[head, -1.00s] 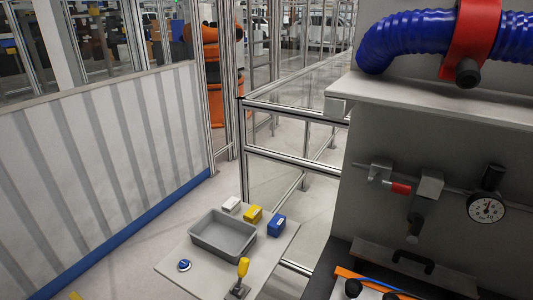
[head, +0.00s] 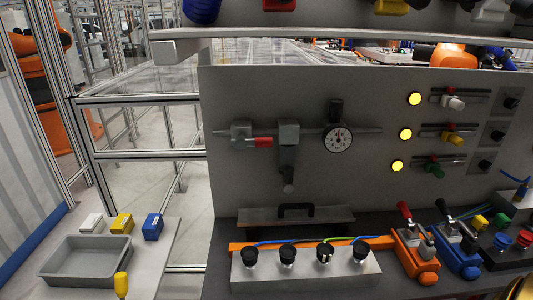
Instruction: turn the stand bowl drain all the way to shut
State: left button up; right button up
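On the grey upright panel (head: 230,185), in the head view, a grey air unit (head: 288,134) hangs from a horizontal pipe. A dark bowl-like part (head: 288,175) with a small knob-like end (head: 288,188) hangs below it; this looks like the stand bowl drain. It is too small to tell whether the drain is open or shut.
Below stands a dark bench with a black-handled plate (head: 296,212), a box of black knobs (head: 305,272) and lever blocks, orange (head: 413,252) and blue (head: 458,250). A shelf (head: 350,37) overhangs the panel. A side table with a grey bin (head: 88,262) stands left. Space before the unit looks clear.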

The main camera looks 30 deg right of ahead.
aim_at(288, 184)
jog(key=z, duration=1.25)
